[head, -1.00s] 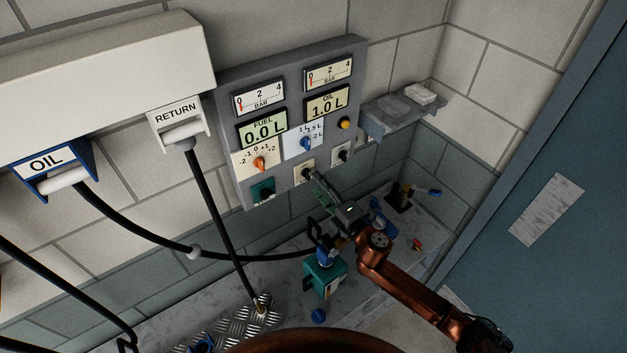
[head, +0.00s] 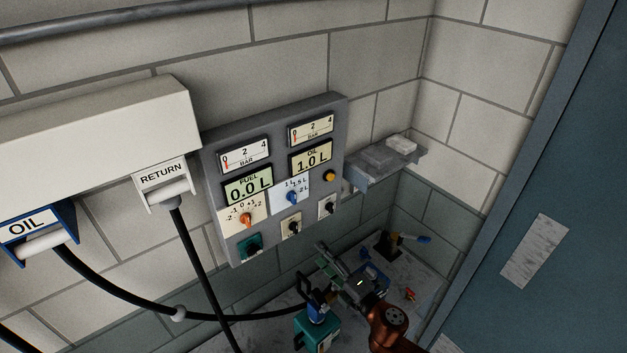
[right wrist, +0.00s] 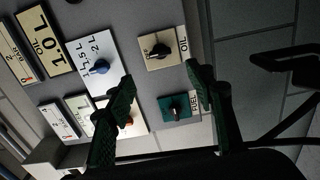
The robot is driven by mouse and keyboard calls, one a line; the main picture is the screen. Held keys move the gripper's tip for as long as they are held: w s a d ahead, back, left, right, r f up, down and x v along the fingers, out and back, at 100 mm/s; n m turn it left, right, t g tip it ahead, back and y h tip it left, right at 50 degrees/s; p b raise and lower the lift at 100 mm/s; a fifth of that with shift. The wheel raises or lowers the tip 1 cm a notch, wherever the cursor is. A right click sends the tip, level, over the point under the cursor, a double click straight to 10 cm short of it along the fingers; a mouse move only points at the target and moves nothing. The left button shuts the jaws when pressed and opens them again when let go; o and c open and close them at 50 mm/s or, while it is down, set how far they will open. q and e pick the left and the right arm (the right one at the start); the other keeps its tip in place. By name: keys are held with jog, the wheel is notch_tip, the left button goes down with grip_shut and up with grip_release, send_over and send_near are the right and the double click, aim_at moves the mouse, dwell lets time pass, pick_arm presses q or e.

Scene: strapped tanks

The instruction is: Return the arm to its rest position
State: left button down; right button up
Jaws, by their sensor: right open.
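My right gripper (head: 323,262) is open and empty, below the grey control panel (head: 222,160) and apart from it. My copper-coloured right arm comes in from the lower right. In the right wrist view its two dark green fingers (right wrist: 164,85) are spread, with the panel beyond them. The black oil knob (head: 292,228) sits on a cream plate; it also shows in the right wrist view (right wrist: 159,50). The fuel knob (head: 250,246) is on a teal plate and shows between the fingers in the right wrist view (right wrist: 175,108). My left gripper is out of view.
A teal can (head: 312,330) with a blue top stands on the bench close below my right gripper. Black hoses hang from the oil holder (head: 30,222) and return holder (head: 160,177) at left. A wall shelf (head: 385,165) and blue door (head: 590,230) are at right.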

jog(key=s+d+f+m+g+h, duration=0.2)
jog(key=s+d+f+m+h, duration=0.4)
jog(key=d+m, duration=0.4)
jog(key=s+d+f+m+g+h, duration=0.1)
jog(key=s+d+f+m+h, duration=0.35)
jog(key=d+f+m, duration=0.5)
jog(key=s+d+f+m+g, duration=0.2)
jog(key=s+d+f+g, duration=0.1)
jog(key=s, duration=0.5)
jog(key=s+d+f+m+g, duration=0.2)
jog(key=s+d+f, duration=0.1)
jog(key=s, duration=0.4)
jog(key=s+d+f+m+g, duration=0.1)
jog(key=s+d+f+g, duration=0.25)
jog(key=s, duration=0.45)
notch_tip(320, 180, down, 38)
jog(key=s+a+g+b, duration=0.1)
jog(key=s+a+b, duration=0.1)
jog(key=b, duration=0.7)
jog(key=s+f+b, duration=0.3)
jog(key=s+f, duration=0.7)
jog(key=f, duration=0.3)
jog(key=s+f+g+b, duration=0.1)
jog(key=s+f+b, duration=0.3)
jog(key=s+f, duration=0.6)
notch_tip(320, 180, down, 3)
jog(key=shift+f+n, duration=0.1)
jog(key=shift+n, duration=0.35)
